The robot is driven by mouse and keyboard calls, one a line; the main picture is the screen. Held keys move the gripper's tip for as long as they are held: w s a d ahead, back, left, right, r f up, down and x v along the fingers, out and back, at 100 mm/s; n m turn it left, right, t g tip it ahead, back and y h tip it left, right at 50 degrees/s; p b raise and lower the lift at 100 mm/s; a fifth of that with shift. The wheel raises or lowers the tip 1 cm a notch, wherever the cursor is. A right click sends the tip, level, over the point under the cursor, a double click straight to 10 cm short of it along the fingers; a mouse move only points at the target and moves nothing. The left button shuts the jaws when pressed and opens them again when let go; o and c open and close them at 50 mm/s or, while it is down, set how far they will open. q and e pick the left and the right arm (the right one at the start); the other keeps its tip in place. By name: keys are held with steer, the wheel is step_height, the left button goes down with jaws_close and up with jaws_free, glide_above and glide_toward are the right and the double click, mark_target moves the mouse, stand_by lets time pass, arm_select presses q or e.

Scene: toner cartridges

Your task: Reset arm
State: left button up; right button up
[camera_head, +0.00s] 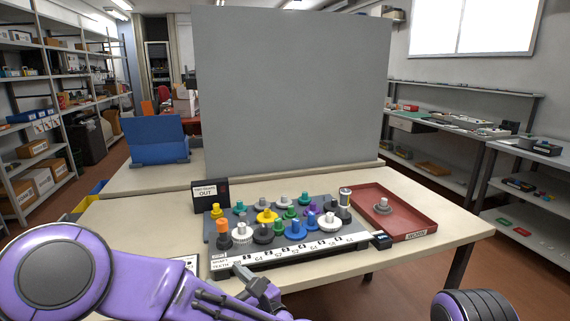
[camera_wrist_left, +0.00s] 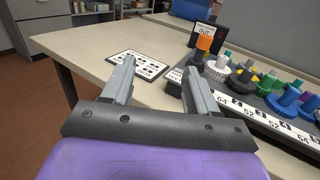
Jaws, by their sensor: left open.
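My left arm is purple and comes in from the lower left in the head view. Its gripper (camera_head: 256,284) is near the table's front edge, in front of the dark tray of gears (camera_head: 222,262). In the left wrist view the gripper (camera_wrist_left: 158,85) has its two grey fingers apart, with nothing between them. A printed white card (camera_wrist_left: 138,66) lies on the table beyond the fingertips. My right gripper is not in view; a dark rounded part with purple shows at the lower right of the head view.
Several coloured gears stand on the tray, with a numbered strip along its front. A red tray (camera_head: 412,215) holding a grey gear (camera_head: 382,207) is at the right. A small black sign (camera_head: 210,195) stands behind. A grey panel (camera_head: 290,90) rises at the back. The table's (camera_head: 455,223) right end is clear.

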arm_select(q)
steer(key=w+d+f+m+t+h, duration=0.15)
steer(key=f+m+h, duration=0.25)
steer(key=m, duration=0.6)
steer(key=d+f+m+t+h, duration=0.2)
steer(key=f+m+h, duration=0.15)
steer(key=m, duration=0.65)
steer(key=s+a+f+m+g+h, duration=0.2)
steer(key=s+a+f+m, duration=0.1)
steer(key=f+m, duration=0.35)
steer(key=s+a+f+m+g+h, duration=0.25)
steer(key=f+m, duration=0.25)
steer(key=f, duration=0.3)
steer(key=s+a+f+m+g+y, duration=0.1)
steer(key=s+a+f+m+g, duration=0.1)
steer(key=s, duration=0.7)
steer(key=s+a+f+m+g+p, duration=0.1)
steer(key=s+a+f+m+g, duration=0.1)
steer(key=s+a+f, duration=0.5)
steer(key=s+a+f+m+g+y, duration=0.1)
steer(key=s+a+f+g, duration=0.3)
steer(key=s+a, duration=0.4)
steer(key=s+m, duration=0.1)
steer(key=s, duration=0.2)
steer(key=shift+s+f+m+g+y, duration=0.15)
steer(key=shift+f+m+g+y, duration=0.15)
steer(key=shift+f+m, duration=0.05)
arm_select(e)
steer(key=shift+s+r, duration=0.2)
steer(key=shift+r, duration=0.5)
